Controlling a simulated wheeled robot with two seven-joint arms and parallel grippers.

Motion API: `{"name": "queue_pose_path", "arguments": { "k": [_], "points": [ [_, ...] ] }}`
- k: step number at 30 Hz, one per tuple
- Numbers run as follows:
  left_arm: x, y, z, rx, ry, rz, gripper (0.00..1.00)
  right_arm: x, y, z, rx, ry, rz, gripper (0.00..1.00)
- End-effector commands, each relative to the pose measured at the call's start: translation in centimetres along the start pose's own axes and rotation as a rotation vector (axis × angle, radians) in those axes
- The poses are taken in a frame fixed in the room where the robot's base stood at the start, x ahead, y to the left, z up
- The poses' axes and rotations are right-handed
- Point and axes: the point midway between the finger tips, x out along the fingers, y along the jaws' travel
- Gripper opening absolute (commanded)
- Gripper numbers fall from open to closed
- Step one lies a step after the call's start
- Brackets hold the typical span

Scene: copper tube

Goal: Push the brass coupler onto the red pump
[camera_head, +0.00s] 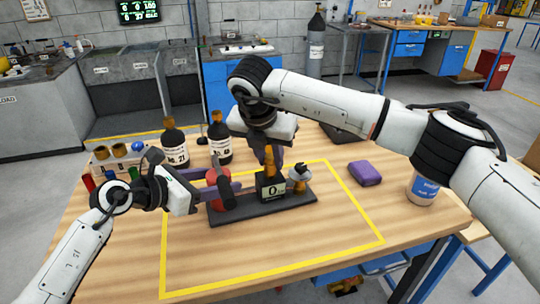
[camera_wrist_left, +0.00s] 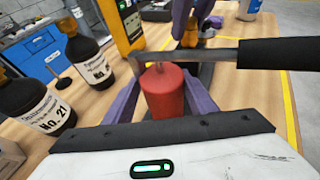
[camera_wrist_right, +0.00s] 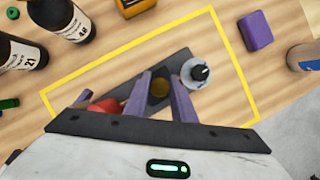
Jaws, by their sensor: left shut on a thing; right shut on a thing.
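The red pump (camera_head: 221,192) stands upright at the left of a dark base plate (camera_head: 240,208) on the table. My left gripper (camera_wrist_left: 163,80) is shut around its red body, one finger on each side. The pump's top, with a metal rod and black grip (camera_wrist_left: 285,53), shows in the left wrist view. My right gripper (camera_wrist_right: 160,82) points down and is shut on the brass coupler (camera_wrist_right: 158,88), right of the pump. The coupler sits above a dark box marked 0 (camera_head: 271,188); I cannot tell whether they touch. The pump (camera_wrist_right: 106,104) is partly hidden in the right wrist view.
A grey round fitting (camera_head: 298,174) stands on the plate's right end. Two dark bottles (camera_head: 174,145) and a rack (camera_head: 118,158) stand at the back left. A purple block (camera_head: 364,173) and white tub (camera_head: 424,190) are right. The table's front is clear.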

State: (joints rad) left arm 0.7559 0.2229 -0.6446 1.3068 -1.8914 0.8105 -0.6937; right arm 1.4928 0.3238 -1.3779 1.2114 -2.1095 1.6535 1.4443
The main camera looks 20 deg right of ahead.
Motion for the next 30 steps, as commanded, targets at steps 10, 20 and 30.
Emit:
{"name": "queue_pose_path", "arguments": {
  "k": [10,20,30],
  "points": [
    [0.2,-0.4,-0.1,0.0,0.003,-0.009,0.11,0.6,0.0,-0.2,0.0,0.0,0.0,0.26],
    [0.2,-0.4,-0.1,0.0,0.003,-0.008,0.11,0.6,0.0,-0.2,0.0,0.0,0.0,0.45],
    [0.1,-0.3,-0.1,0.0,0.003,-0.008,0.11,-3.1,0.1,-0.2,-0.002,-0.002,0.004,0.45]
  ]
}}
